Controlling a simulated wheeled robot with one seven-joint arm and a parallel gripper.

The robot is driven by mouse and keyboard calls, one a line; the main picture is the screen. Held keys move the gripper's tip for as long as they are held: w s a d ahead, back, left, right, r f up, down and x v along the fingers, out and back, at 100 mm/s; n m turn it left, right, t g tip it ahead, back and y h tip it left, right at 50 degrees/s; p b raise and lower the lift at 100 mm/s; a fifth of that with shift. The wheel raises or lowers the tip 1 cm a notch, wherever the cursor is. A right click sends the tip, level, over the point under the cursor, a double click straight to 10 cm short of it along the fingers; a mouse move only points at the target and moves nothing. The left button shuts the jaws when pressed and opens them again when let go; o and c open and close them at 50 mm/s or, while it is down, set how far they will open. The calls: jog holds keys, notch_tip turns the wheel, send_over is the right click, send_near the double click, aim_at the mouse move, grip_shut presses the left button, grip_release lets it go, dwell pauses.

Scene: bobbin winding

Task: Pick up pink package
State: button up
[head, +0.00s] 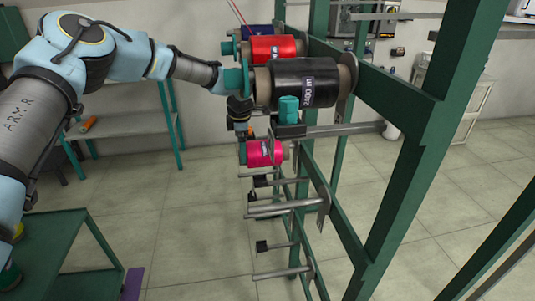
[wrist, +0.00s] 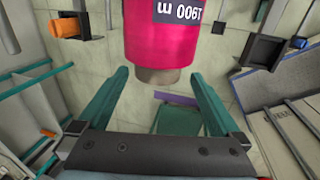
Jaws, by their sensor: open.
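The pink package (wrist: 165,30) is a magenta spool with a dark label reading 1900 m, upside down in the wrist view, and a brown core end. In the head view the pink package (head: 260,153) sits on the green rack, below the large black spool. My gripper (wrist: 158,74) is open, with its two teal fingers apart. In the wrist view the core end lies at the gap between the fingertips, and most of the spool is beyond them. No grip on it shows. In the head view my fingers are hard to make out.
A black spool (head: 305,82) marked 2400 m and a red spool (head: 273,48) sit above on the rack. Bare rods (head: 285,207) stick out below. The green rack post (head: 420,130) stands at right. Tiled floor lies open between.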

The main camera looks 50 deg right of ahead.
jog(key=p+x, duration=0.1)
jog(key=x, duration=0.1)
jog(key=p+x, duration=0.1)
jog(key=x, duration=0.2)
jog(key=shift+w+d+f+p, duration=0.1)
jog(key=shift+d+f+p, duration=0.15)
jog(key=shift+p, duration=0.05)
jog(key=c, duration=1.4)
jog(key=shift+c, duration=0.4)
jog(key=shift+r, duration=0.2)
